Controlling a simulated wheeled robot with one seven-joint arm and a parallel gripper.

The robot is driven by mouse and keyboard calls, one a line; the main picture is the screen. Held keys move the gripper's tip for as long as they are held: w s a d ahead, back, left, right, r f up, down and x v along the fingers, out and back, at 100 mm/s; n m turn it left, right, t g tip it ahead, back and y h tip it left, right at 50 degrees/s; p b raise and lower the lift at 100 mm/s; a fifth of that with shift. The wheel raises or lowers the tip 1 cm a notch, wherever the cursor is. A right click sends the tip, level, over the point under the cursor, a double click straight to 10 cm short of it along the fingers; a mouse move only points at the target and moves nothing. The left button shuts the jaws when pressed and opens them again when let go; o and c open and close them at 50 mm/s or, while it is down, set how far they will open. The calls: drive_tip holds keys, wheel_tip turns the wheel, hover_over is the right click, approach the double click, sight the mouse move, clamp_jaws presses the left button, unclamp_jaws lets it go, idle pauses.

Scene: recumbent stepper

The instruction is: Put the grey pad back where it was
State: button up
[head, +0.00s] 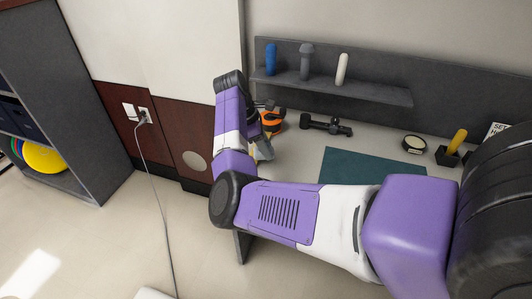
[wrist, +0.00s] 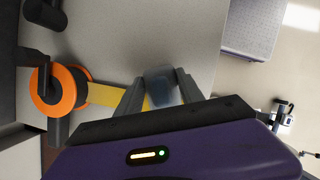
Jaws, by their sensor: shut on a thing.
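A small grey-blue pad (wrist: 161,86) sits between the two fingers of my gripper (wrist: 158,90) in the wrist view. My gripper is shut on it, over the pale tabletop (wrist: 165,35) near its edge. The pad looks smooth and slightly blurred, and its lower part is hidden by my gripper. A yellow strip (wrist: 103,94) runs from an orange and black reel (wrist: 80,87) towards the fingers and passes behind or beside the pad. In the head view the reel (head: 272,121) is beside my wrist. The pad cannot be made out there.
A dark dumbbell-shaped thing (head: 325,126) lies right of the reel. A teal mat (head: 370,165), a round tin (head: 414,144) and a black block (head: 447,157) with a yellow handle are further right. A grey shelf (head: 375,94) behind holds blue, grey and white handles.

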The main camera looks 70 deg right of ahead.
wheel_tip(320, 180, down, 3)
drive_tip(key=shift+r, duration=0.15)
drive_tip(key=o, duration=1.2)
drive_tip(key=b+v, duration=0.1)
drive_tip(key=v, duration=1.1)
